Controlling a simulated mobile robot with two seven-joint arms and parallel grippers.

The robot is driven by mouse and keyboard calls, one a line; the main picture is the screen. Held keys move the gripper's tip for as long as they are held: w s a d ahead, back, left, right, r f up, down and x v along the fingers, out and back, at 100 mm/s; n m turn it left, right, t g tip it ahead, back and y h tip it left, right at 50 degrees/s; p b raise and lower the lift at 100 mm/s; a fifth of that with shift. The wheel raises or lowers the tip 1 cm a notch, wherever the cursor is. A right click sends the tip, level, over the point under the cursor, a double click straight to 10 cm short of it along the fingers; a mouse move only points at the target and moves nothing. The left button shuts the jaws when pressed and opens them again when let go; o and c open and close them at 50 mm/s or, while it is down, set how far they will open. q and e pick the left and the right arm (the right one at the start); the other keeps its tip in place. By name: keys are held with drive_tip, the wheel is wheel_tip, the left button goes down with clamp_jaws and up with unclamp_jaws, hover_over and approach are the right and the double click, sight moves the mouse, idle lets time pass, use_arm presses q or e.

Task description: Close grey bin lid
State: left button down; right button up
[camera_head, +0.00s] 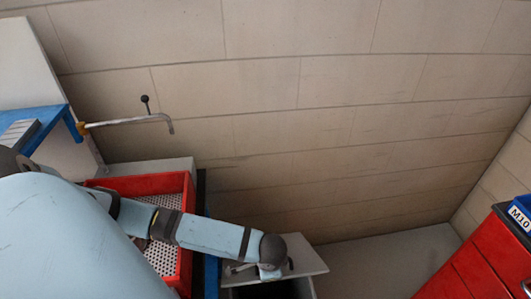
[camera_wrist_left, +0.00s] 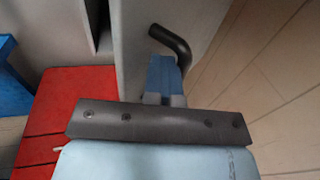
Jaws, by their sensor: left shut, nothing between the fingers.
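The grey bin lid (camera_head: 308,257) stands raised and tilted at the lower middle of the head view. The dark opening of the grey bin (camera_head: 270,291) shows below it, cut by the frame edge. In the left wrist view a grey panel, which looks like the lid (camera_wrist_left: 138,45), carries a black bent handle (camera_wrist_left: 176,45). My left gripper (camera_wrist_left: 165,62) is shut and empty, with its fingertips close to the handle; I cannot tell if they touch it. In the head view my left arm hides part of the lid. My right gripper is not in view.
A red crate (camera_head: 184,190) with a perforated white bottom stands left of the bin. A metal crank (camera_head: 130,122) sticks out from a blue bracket above it. A red cabinet (camera_head: 474,272) with a blue M10 box (camera_head: 521,214) stands at right. Floor between is clear.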

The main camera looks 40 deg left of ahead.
use_arm(q)
drive_tip(key=shift+s+d+f, duration=0.25)
drive_tip(key=shift+d+f, duration=0.05)
drive_tip(key=shift+f, duration=0.2)
drive_tip(key=shift+s+d+f, duration=0.2)
drive_tip(key=shift+d+f, duration=0.05)
drive_tip(key=shift+f, duration=0.2)
drive_tip(key=shift+r+p, duration=0.15)
drive_tip(key=shift+p, duration=0.15)
